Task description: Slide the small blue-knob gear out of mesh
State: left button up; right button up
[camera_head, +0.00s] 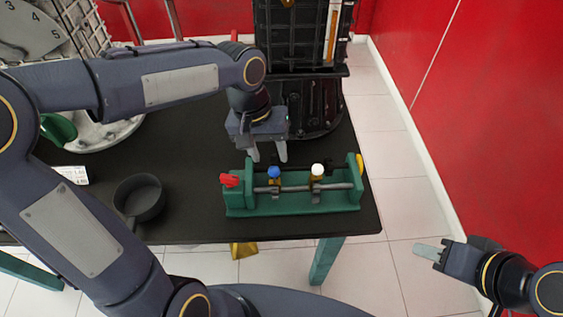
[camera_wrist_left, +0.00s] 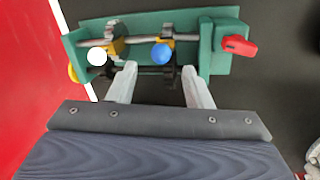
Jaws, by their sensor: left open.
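The green gear trainer (camera_head: 290,206) sits near the front right of the dark table. Its blue knob (camera_head: 273,172) stands on a small yellow-brown shifter on a metal rod, left of the white knob (camera_head: 317,170). My left gripper (camera_head: 268,157) is open and points down just behind the blue knob. In the left wrist view, the blue knob (camera_wrist_left: 161,53) lies just beyond the gap between the fingertips (camera_wrist_left: 159,70), with nothing held. Gears behind the knobs are dark and partly hidden, so their mesh is unclear. My right gripper (camera_head: 429,252) is away at the lower right, off the table.
A red handle (camera_head: 229,180) is at the trainer's left end and a yellow part (camera_head: 360,165) at its right end. A dark pan (camera_head: 140,198) stands to the left. A large dark engine part (camera_head: 302,100) stands behind. A red wall (camera_head: 480,100) is at right.

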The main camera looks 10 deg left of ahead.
aim_at(273, 168)
pick_arm(q)
jog(key=f, duration=0.2)
jog(key=d+f, duration=0.1)
jog(key=f, duration=0.4)
jog(key=shift+d, duration=0.15)
jog(key=shift+c, duration=0.3)
grip_shut()
